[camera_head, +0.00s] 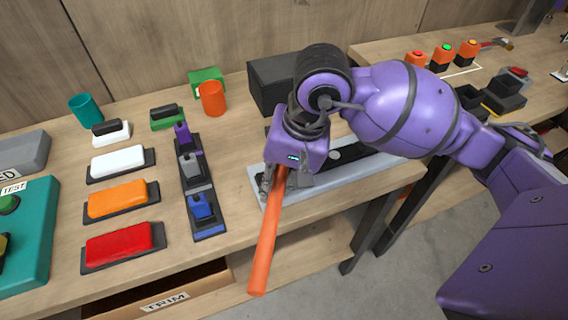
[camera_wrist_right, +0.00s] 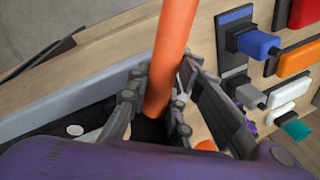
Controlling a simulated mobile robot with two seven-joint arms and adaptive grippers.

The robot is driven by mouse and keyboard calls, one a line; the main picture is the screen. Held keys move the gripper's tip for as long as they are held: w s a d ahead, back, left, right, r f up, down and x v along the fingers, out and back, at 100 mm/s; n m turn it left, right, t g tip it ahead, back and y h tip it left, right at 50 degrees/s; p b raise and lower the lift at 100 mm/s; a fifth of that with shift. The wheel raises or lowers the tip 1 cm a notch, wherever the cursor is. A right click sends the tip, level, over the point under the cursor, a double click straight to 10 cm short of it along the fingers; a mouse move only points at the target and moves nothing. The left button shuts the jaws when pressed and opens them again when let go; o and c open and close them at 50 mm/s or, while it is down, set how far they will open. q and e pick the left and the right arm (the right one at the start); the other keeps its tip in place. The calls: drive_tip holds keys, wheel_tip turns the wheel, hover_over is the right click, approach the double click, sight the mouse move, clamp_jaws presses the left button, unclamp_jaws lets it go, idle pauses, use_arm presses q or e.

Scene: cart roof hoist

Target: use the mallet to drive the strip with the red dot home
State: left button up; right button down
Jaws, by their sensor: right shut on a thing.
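My right gripper (camera_head: 278,186) is shut around a long orange handle (camera_head: 263,245), which looks like the mallet's. The handle slants down towards the table's front edge; no mallet head can be made out. In the right wrist view, the fingers (camera_wrist_right: 158,98) close on both sides of the handle (camera_wrist_right: 174,45). Below the gripper lies a light grey tray (camera_head: 252,172) with black parts (camera_head: 350,153) in it. A white dot (camera_wrist_right: 75,130) shows there in the wrist view. I cannot make out a strip with a red dot; my gripper hides part of the tray. My left gripper is out of view.
Left of the tray stand purple, grey and blue switches (camera_head: 204,213), and white, orange and red (camera_head: 117,246) blocks. An orange cup (camera_head: 212,98) and a dark box (camera_head: 280,80) stand behind. A drawer marked TRIM (camera_head: 165,299) is below. A second table (camera_head: 400,45) stands right.

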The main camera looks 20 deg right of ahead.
drive_tip(key=shift+w+r+p, duration=0.1)
drive_tip(key=shift+r+p, duration=0.7)
drive_tip(key=shift+r, duration=1.15)
drive_tip(key=shift+a+p+v, duration=0.15)
drive_tip(key=shift+p+v, duration=0.15)
drive_tip(key=shift+v, duration=0.45)
drive_tip(key=shift+a+p+v, duration=0.15)
drive_tip(key=shift+p+v, duration=0.1)
drive_tip(key=shift+v, duration=0.5)
drive_tip(key=shift+w+r, duration=0.2)
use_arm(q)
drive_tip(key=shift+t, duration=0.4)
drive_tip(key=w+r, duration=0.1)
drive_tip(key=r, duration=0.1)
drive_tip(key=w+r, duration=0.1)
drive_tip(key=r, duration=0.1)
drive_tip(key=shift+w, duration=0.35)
